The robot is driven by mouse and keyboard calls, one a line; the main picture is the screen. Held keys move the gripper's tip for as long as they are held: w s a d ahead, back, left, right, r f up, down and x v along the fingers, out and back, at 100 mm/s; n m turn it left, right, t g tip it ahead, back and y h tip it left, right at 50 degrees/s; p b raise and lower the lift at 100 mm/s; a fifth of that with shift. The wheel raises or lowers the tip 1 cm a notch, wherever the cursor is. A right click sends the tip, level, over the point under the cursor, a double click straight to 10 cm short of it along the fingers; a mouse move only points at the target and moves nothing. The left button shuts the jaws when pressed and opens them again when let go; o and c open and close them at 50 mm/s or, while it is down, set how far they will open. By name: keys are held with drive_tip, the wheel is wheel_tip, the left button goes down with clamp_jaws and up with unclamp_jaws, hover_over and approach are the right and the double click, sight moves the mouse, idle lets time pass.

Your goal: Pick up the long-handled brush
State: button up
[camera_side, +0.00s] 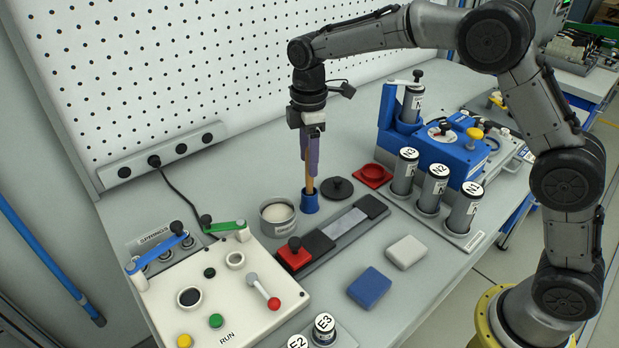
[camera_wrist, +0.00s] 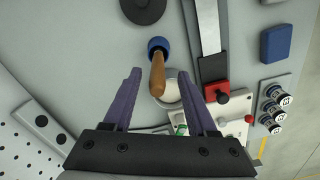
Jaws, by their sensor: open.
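The long-handled brush shows as a wooden handle (camera_side: 309,186) standing upright in a blue cup (camera_side: 310,204) on the bench. In the wrist view the brush handle (camera_wrist: 157,76) points toward the camera from the blue cup (camera_wrist: 158,46). Its bristles are not visible. My gripper (camera_side: 312,170) points down over the handle, its purple fingers apart. In the wrist view the handle shows between the two fingers of my gripper (camera_wrist: 160,74), with clear space on both sides. I cannot tell whether either finger touches it.
A round tin (camera_side: 278,218) stands close to the cup, and a dark disc lid (camera_side: 337,187) lies behind it. A rail with a red block (camera_side: 294,254) lies in front. The control panel (camera_side: 235,305) is at the front left. Labelled cylinders (camera_side: 434,187) stand right.

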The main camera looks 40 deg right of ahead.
sight(309, 186)
drive_tip(key=shift+w+d+f, duration=0.1)
drive_tip(key=shift+d+f, duration=0.05)
drive_tip(key=shift+f, duration=2.5)
clamp_jaws()
